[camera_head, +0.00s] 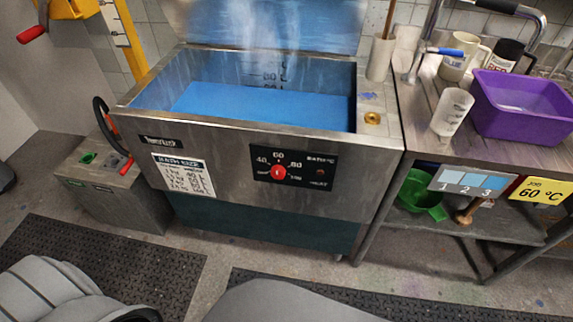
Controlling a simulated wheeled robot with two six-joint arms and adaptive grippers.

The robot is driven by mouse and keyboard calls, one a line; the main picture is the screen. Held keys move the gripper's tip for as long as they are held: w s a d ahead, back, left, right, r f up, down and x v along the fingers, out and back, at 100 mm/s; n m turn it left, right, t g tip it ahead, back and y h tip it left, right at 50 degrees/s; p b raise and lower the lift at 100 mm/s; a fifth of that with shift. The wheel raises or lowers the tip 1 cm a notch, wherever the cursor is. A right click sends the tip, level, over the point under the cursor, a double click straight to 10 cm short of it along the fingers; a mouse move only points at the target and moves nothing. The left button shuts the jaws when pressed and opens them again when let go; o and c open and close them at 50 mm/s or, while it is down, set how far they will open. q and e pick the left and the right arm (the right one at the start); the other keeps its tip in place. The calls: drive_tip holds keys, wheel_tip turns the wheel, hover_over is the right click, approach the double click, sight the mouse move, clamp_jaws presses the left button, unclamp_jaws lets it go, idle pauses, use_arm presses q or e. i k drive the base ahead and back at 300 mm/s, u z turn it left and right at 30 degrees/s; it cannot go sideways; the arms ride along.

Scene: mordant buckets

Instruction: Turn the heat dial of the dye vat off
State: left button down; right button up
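The dye vat (235,145) is a steel tank holding blue liquid, with its lid raised and vapour rising. On its front is a black panel (310,160) with a round red heat dial (278,172). The dial's pointer is too small to read surely. A dim red lamp (320,172) sits to the right, above small lettering. Neither gripper shows; only grey parts of my own body are visible at the bottom edge.
A sink bench (420,110) stands right of the vat, with a purple tub (525,105), a white beaker (452,115) and a yellow "60 °C" card (541,190). A grey box (115,195) with a handwheel stands left. Dark mats lie in front. Space before the panel looks clear.

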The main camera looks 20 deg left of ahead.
sight(278, 172)
drive_tip(key=u, duration=0.05)
drive_tip(key=k, duration=0.5)
drive_tip(key=z, duration=1.6)
drive_tip(key=i, duration=1.2)
drive_tip(key=u, duration=1.9)
